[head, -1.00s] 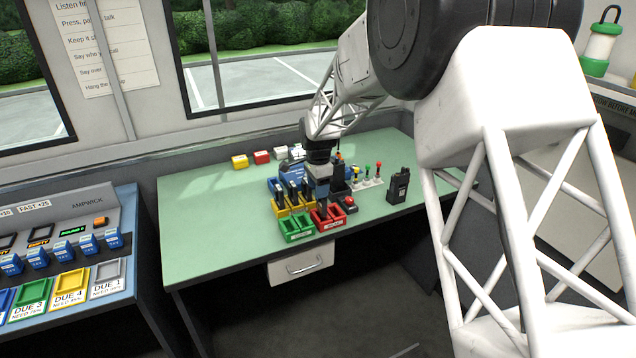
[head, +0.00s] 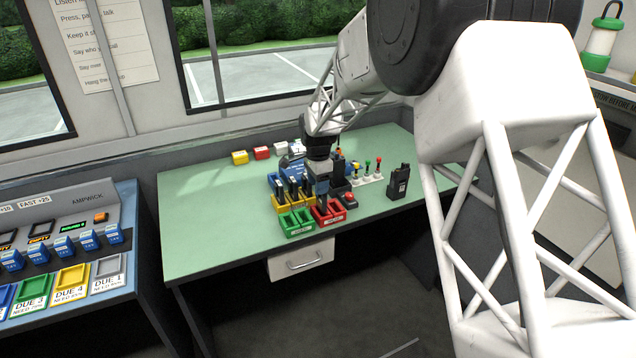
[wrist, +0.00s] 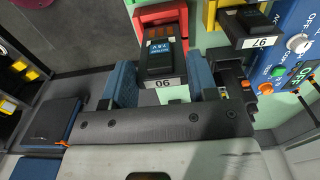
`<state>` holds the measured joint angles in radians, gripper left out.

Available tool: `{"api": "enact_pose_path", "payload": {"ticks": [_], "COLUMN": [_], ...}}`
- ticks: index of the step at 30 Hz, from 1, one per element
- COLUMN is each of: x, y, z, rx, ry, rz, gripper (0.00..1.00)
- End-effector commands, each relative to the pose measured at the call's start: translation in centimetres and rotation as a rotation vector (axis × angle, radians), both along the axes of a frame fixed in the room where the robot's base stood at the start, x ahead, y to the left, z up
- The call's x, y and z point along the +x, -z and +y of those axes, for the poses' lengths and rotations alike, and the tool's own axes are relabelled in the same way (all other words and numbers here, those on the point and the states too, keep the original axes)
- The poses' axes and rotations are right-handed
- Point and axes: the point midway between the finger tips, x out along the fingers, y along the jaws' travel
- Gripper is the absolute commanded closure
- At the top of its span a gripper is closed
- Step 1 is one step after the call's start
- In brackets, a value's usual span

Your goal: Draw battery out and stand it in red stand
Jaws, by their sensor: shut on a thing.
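My gripper (wrist: 163,88) is shut on a dark battery (wrist: 165,60) with a blue face and a white number label; the blue fingers lie on either side of it. The red stand (wrist: 160,15) shows just beyond the battery in the wrist view. In the head view the red stand (head: 337,215) is at the table's front, and my gripper (head: 321,190) is upright right over it. The battery is mostly hidden there, so I cannot tell whether its base touches the stand.
The green stand (head: 296,227) is left of the red one. A yellow rack (head: 279,205) with dark batteries is behind it. Another numbered battery (wrist: 250,28) is close to the right finger. A red button (head: 349,198) and a radio (head: 398,182) stand to the right. The table's left is clear.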

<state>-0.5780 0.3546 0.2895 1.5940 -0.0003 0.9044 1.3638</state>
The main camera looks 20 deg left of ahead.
Motion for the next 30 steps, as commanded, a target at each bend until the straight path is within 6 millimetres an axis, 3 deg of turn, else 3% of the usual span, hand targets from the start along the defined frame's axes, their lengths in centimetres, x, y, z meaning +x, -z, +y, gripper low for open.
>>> {"api": "enact_pose_path", "payload": {"ticks": [30], "x": [0.00], "y": [0.62], "z": [0.00], "rx": [0.000], "ry": [0.000], "rz": [0.000], "gripper": [0.85]}}
